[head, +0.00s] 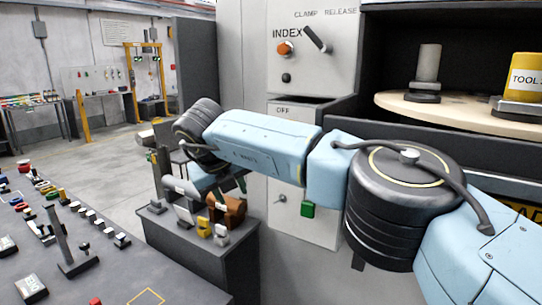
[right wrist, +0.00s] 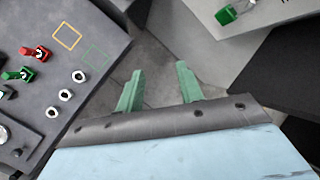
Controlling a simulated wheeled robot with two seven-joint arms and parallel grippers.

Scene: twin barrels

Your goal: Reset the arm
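My right arm, pale blue with dark joints, reaches across the head view from the lower right. My right gripper (head: 232,188) hangs at its far end, partly hidden behind the arm, above a dark stand (head: 190,244) with small items on it. In the right wrist view my right gripper (right wrist: 158,88) shows two green fingers spread apart. Nothing is between them, and grey floor shows beyond. My left gripper is not in view.
A grey console (head: 110,265) with switches lies at the left.

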